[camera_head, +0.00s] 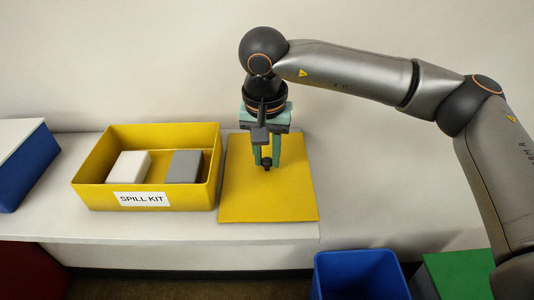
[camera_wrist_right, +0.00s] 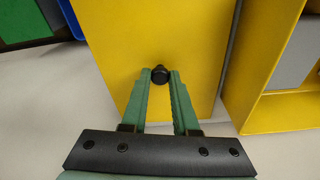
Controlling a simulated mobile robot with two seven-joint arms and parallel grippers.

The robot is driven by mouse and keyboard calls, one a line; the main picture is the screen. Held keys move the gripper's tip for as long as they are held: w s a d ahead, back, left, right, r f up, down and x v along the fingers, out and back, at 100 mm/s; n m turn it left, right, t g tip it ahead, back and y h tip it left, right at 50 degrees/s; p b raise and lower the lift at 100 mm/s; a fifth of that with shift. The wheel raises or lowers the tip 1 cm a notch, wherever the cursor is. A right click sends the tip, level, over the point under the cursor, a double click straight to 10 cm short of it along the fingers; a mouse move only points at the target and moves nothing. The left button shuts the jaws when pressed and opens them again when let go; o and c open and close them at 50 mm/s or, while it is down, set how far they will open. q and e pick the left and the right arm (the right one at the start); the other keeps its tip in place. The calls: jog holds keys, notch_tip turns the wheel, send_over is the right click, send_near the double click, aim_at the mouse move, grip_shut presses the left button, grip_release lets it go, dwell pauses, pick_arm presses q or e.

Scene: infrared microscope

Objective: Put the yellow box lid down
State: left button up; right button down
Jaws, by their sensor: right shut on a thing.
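The yellow box lid (camera_head: 290,195) is a flat yellow panel with a small black knob (camera_head: 266,165) near its middle. In the head view it lies flat, level with the bench top or close to it, just right of the open yellow box (camera_head: 140,195) labelled SPILL KIT. My right gripper (camera_head: 267,160) reaches down from above and is shut on the knob. In the right wrist view the green fingers (camera_wrist_right: 160,80) close on the knob, with the lid (camera_wrist_right: 150,35) behind them. I cannot tell whether the lid touches the bench. My left gripper is out of view.
The box holds a white block (camera_head: 129,166) and a grey block (camera_head: 184,167). A blue and white container (camera_head: 25,165) stands at the far left. A blue bin (camera_head: 360,275) and a green-topped thing (camera_head: 460,275) stand below the bench front. Bench right of the lid is clear.

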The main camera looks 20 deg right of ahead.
aim_at(266, 175)
jog(key=shift+f, duration=0.1)
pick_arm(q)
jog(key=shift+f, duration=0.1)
pick_arm(e)
jog(key=c, duration=0.7)
grip_release()
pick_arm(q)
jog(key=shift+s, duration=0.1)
pick_arm(e)
jog(key=shift+r, duration=0.35)
pick_arm(q)
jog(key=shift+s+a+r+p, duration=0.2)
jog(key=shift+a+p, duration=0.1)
jog(key=shift+p, duration=0.2)
pick_arm(e)
jog(key=r, duration=0.4)
jog(key=s+r, duration=0.1)
jog(key=r, duration=0.6)
jog(key=shift+s+a+r, duration=0.15)
jog(key=shift+a+r, duration=0.15)
jog(key=shift+a, duration=0.05)
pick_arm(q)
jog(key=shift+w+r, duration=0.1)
